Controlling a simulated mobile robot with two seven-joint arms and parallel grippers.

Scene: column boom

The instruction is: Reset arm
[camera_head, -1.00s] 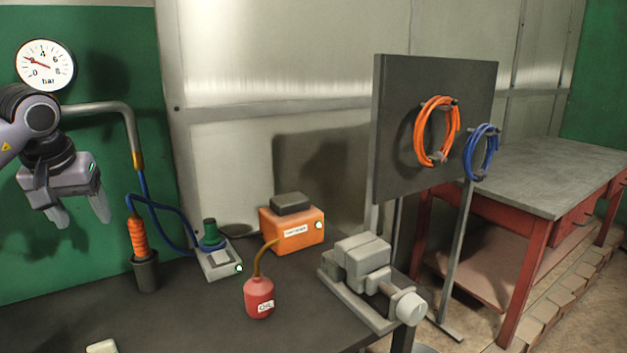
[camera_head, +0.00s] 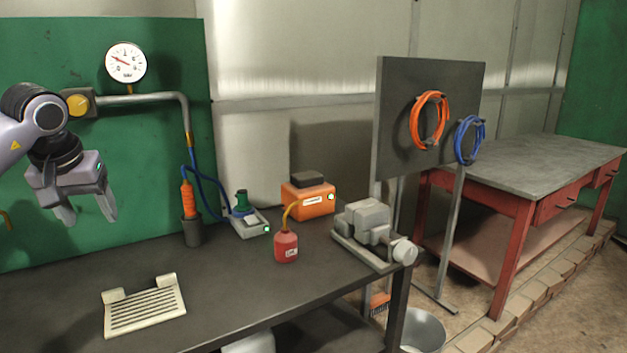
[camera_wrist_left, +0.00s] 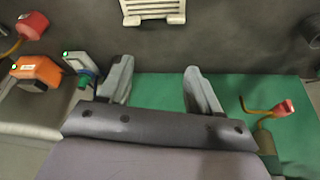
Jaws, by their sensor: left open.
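My left gripper (camera_head: 90,214) hangs at the left of the head view, in front of the green wall panel (camera_head: 40,150), fingers pointing down. Its two fingers are apart and nothing is between them. In the left wrist view the open fingers (camera_wrist_left: 160,85) also show empty, above the dark bench and green panel. The gripper touches nothing that I can see. My right gripper is not in view.
The dark bench (camera_head: 50,300) holds a slotted cream plate (camera_head: 146,308), an orange-handled tool in a holder (camera_head: 193,230), a red oil can (camera_head: 286,246), an orange box (camera_head: 308,203) and a grey vise (camera_head: 368,228). A pressure gauge (camera_head: 126,62) and pipe (camera_head: 150,97) are on the wall side.

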